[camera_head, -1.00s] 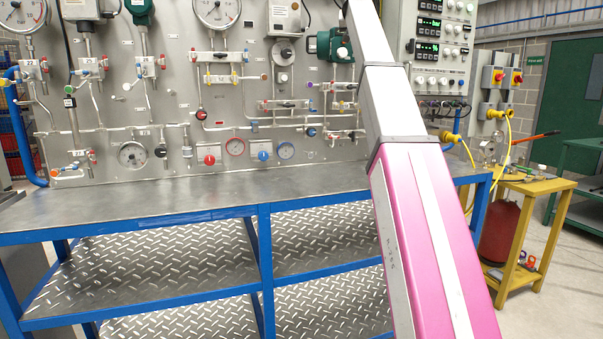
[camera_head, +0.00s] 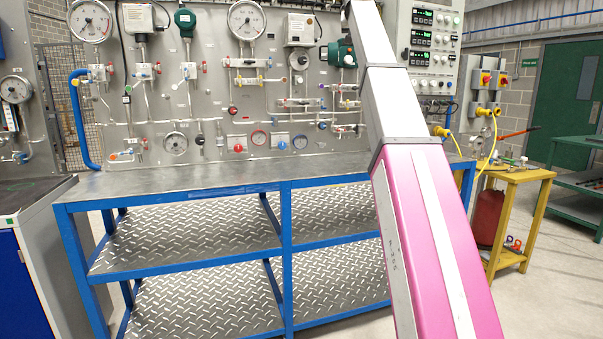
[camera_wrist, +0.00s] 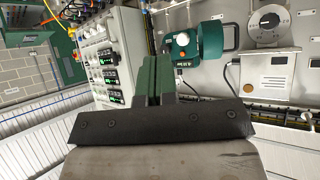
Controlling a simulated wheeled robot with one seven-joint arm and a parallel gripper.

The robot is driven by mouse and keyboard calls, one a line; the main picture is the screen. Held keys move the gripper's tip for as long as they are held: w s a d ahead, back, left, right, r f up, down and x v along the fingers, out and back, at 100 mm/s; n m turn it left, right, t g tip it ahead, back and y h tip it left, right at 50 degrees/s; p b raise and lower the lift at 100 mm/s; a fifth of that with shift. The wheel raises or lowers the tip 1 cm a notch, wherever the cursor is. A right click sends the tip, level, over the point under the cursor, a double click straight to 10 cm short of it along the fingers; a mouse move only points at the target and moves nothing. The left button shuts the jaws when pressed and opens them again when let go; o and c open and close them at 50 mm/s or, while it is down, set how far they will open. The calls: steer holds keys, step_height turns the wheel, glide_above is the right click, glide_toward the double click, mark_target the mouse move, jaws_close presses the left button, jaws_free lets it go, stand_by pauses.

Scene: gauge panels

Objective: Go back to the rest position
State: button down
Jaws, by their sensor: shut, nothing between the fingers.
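My gripper (camera_wrist: 154,78) shows in the wrist view, its narrow dark-green fingers together with nothing between them. It points toward the upper part of the gauge panel, which appears upside down there. A green-and-grey device (camera_wrist: 197,48) is just right of the fingertips in that view, and a grey box with digital displays (camera_wrist: 103,70) is to the left. The fingers seem apart from both. In the head view my pink and white arm rises in front of the bench.
The gauge panel (camera_head: 215,100) stands behind a blue-framed metal bench (camera_head: 170,183) with tread-plate shelves. A blue-and-white cabinet (camera_head: 22,280) stands at the left. A yellow trolley (camera_head: 515,175) and a green table (camera_head: 575,140) are at the right. Some floor (camera_head: 550,285) is clear at the lower right.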

steer(key=s+f+n+g+y, duration=0.1)
steer(key=s+f+g, duration=0.15)
steer(key=f, duration=2.35)
steer(key=s+f+g, duration=0.1)
steer(key=f+g, duration=0.2)
steer(key=f, duration=2.3)
steer(key=s+f+g, duration=0.1)
steer(key=s+f, duration=0.3)
steer(key=f, duration=0.3)
steer(key=s+f+n, duration=0.1)
steer(key=s+f, duration=0.3)
steer(key=f, duration=0.3)
steer(key=s+f+g, duration=0.1)
steer(key=s+f, duration=0.2)
steer(key=f, duration=0.4)
steer(key=s+f+g+y, duration=0.1)
steer(key=s+f+g, duration=0.2)
steer(key=s+f, duration=1.5)
steer(key=shift+s+a, duration=0.25)
steer(key=shift+s, duration=0.9)
